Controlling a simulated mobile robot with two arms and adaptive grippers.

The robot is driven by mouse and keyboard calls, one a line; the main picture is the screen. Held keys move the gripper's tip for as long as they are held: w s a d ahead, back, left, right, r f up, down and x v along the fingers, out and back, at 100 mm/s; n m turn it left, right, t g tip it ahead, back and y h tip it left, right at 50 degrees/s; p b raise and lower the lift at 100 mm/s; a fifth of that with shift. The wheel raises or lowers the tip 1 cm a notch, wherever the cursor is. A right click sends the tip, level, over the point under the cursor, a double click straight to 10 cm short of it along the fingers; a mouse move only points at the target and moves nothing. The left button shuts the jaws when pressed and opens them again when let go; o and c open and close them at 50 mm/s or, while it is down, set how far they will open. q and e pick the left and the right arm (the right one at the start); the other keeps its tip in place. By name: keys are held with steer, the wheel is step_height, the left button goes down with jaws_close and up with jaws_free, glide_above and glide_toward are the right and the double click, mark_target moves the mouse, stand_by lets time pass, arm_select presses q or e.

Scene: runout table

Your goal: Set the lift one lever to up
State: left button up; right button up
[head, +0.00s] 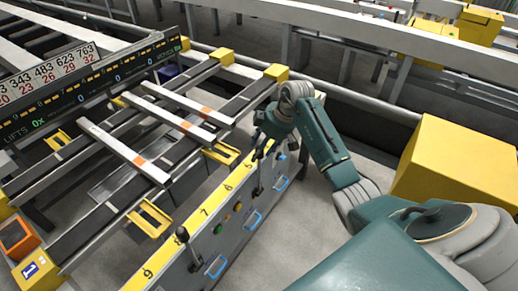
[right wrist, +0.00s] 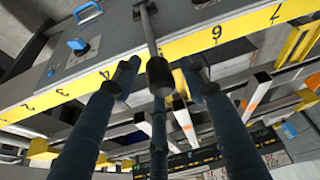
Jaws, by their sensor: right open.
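A grey panel (head: 203,246) with a numbered yellow top strip carries levers. One lever (head: 259,178) stands near the number 5; a second lever (head: 182,234) with a dark round knob stands nearer the front. I cannot read which is lift one. My right gripper (head: 264,143) is at the far lever's top. In the right wrist view my right gripper (right wrist: 160,76) is open, its dark fingers spread around that lever's dark knob (right wrist: 158,76). The fingers look apart from the knob; contact cannot be told. My left gripper is not in view.
Blue handles (head: 252,219) stick out from the panel's front, beside small coloured buttons. Runout rails (head: 110,205) with white bars across them lie left of the panel. A large yellow box (head: 460,165) stands right of my right arm. Grey floor lies in front of the panel.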

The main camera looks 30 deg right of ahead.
steer(key=shift+a+f, duration=0.1)
steer(key=shift+f, duration=0.3)
steer(key=shift+w, duration=0.1)
steer(key=c, duration=0.5)
jaws_close()
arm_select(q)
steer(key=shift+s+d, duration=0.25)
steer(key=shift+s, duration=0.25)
arm_select(e)
steer(key=shift+f, duration=0.1)
